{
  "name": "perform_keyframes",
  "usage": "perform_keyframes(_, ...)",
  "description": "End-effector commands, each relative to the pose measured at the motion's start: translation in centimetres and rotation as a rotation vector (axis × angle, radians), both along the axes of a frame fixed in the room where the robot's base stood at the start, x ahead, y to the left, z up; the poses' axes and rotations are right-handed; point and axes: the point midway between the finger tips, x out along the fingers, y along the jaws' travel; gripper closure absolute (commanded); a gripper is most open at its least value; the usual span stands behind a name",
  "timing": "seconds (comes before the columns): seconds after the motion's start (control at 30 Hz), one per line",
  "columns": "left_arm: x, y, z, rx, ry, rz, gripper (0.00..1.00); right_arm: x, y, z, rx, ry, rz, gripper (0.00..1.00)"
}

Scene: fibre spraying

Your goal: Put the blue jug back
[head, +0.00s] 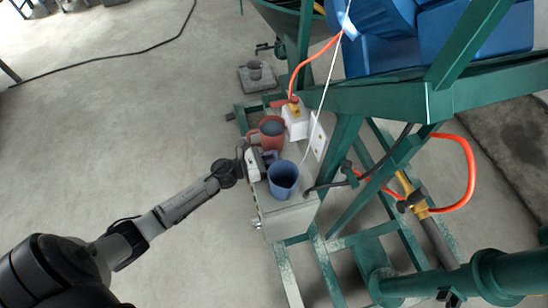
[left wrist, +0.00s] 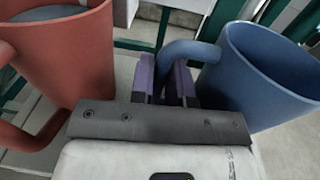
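The blue jug (head: 284,179) stands upright, or very nearly so, at the near end of the grey box top (head: 290,218). I cannot tell whether its base touches the box. My left gripper (head: 264,160) reaches in from the left, between the blue jug and a red jug (head: 267,133). In the left wrist view, the blue jug (left wrist: 265,75) is at the right. Its handle passes between the two purple fingers of my left gripper (left wrist: 164,82), which are close together on it. My right gripper is not in view.
A white block with a red valve (head: 295,118) stands behind. Green frame beams (head: 340,160) and hoses crowd the right.

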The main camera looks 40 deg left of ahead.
Motion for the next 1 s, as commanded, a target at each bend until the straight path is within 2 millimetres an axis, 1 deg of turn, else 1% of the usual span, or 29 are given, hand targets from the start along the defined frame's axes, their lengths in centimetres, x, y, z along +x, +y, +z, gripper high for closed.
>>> perform_keyframes(0.03, 0.0, 0.0, 0.1, 0.000, 0.000, 0.000, 0.79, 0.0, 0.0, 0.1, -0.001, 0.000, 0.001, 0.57)
perform_keyframes(0.2, 0.0, 0.0, 0.0, 0.000, 0.000, 0.000, 0.62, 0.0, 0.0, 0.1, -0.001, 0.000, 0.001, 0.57)
perform_keyframes(0.23, 0.0, 0.0, 0.0, 0.000, 0.000, 0.000, 0.61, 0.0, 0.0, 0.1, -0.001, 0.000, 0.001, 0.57)
perform_keyframes(0.43, 0.0, 0.0, 0.1, 0.000, 0.000, 0.000, 0.61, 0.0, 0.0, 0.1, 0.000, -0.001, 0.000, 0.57)
perform_keyframes(0.57, 0.0, 0.0, 0.7, -0.001, 0.001, 0.000, 0.61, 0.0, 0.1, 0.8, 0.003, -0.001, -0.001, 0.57)
perform_keyframes(0.6, -0.5, 0.3, 0.4, -0.001, 0.003, 0.000, 0.61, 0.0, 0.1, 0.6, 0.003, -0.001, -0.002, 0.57)
perform_keyframes(0.67, -1.3, 0.7, 0.3, -0.002, 0.005, 0.000, 0.61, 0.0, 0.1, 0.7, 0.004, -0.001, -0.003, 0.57)
perform_keyframes(1.0, -6.8, 4.0, 0.4, -0.001, 0.004, 0.001, 0.61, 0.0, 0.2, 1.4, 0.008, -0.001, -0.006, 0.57)
